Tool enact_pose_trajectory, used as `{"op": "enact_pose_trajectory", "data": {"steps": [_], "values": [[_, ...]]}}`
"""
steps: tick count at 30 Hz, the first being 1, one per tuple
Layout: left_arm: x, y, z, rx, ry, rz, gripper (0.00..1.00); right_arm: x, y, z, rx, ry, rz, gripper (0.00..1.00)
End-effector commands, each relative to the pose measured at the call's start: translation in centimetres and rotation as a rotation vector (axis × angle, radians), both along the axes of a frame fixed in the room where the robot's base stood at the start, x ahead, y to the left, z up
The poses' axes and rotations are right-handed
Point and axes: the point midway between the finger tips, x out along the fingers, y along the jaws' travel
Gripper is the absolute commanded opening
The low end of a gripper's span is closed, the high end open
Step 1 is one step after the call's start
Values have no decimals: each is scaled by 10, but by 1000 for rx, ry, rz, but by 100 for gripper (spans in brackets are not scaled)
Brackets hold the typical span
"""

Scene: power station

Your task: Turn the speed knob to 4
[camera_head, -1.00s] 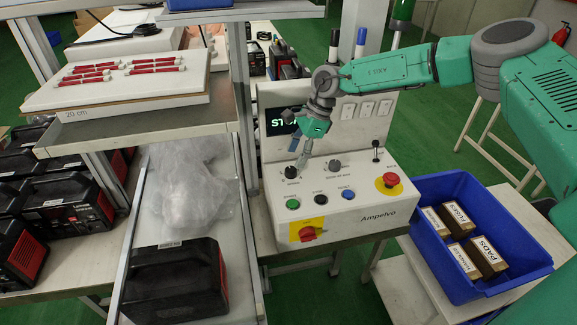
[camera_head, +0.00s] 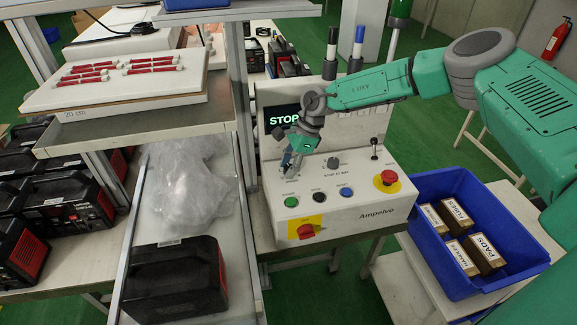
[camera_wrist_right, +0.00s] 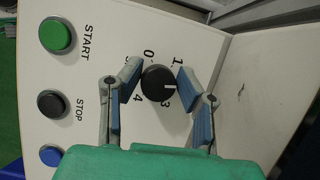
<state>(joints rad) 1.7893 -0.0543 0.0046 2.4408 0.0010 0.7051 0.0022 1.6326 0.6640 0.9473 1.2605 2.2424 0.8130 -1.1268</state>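The speed knob (camera_wrist_right: 158,83) is a round black dial on the white panel, with a white pointer line and printed numbers around it. In the right wrist view the line points right, between the 1 and the 3. My right gripper (camera_wrist_right: 158,78) is open, with one blue-padded finger on each side of the knob. Small gaps seem to show between fingers and knob. In the head view the right gripper (camera_head: 291,164) is low over the left part of the console (camera_head: 345,208) and hides most of the knob. My left gripper is not in view.
A second black knob (camera_head: 333,163) sits just right of the gripper. Green (camera_head: 291,202), black (camera_head: 319,197) and blue (camera_head: 345,192) buttons lie in front. A red emergency button (camera_head: 388,177) is at the right. The screen (camera_head: 284,120) reads STOP. A blue crate (camera_head: 455,278) stands right.

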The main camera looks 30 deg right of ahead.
Motion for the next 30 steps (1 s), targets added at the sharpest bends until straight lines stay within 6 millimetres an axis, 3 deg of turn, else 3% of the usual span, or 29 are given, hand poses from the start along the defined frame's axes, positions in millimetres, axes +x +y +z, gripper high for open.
{"op": "enact_pose_trajectory", "data": {"steps": [11,30], "values": [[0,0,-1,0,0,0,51,0,-8,-2,-12,0,-111,2],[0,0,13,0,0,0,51,-2,-10,-1,-14,-1,-679,2]]}}
